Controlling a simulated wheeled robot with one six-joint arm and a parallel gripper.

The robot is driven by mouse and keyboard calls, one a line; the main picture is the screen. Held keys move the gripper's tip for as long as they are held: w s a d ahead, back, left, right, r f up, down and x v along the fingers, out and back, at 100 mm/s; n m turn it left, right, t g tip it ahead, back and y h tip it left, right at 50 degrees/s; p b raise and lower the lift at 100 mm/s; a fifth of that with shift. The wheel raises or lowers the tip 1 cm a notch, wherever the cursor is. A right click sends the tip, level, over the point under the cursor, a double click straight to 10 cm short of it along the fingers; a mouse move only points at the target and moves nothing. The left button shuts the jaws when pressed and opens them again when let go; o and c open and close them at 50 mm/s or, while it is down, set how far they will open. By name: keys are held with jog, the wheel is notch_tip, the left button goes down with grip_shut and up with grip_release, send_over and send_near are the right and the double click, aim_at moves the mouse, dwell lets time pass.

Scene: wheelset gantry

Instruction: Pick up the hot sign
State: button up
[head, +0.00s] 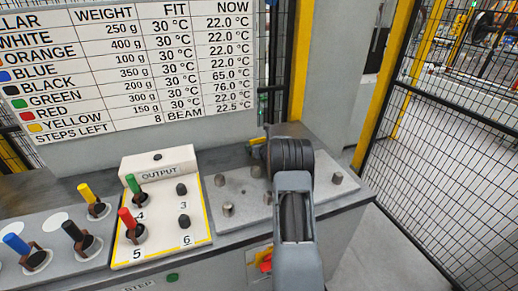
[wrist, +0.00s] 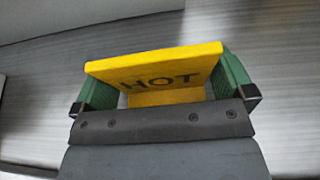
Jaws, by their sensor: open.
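The hot sign (wrist: 155,70) is a yellow tent-shaped piece with "HOT" in dark letters, standing on the grey bench top. In the wrist view it lies between the two green fingers of my gripper (wrist: 162,88), which are apart on either side of it. The right finger is very close to the sign's edge; I cannot tell if it touches. In the head view only a small yellow bit of the sign (head: 256,141) shows beside my arm, which hides the rest and the gripper.
A white OUTPUT block (head: 160,168) holds a green-topped and a red-topped piece. Yellow, blue and black pieces stand at left. Several metal pegs (head: 228,209) stand near my arm. A board (head: 140,65) lists weights and temperatures. Mesh fencing (head: 440,150) closes the right side.

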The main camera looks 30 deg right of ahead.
jog(key=shift+c, duration=0.5)
jog(key=c, duration=0.5)
jog(key=shift+r, duration=0.1)
jog(key=shift+c, duration=0.2)
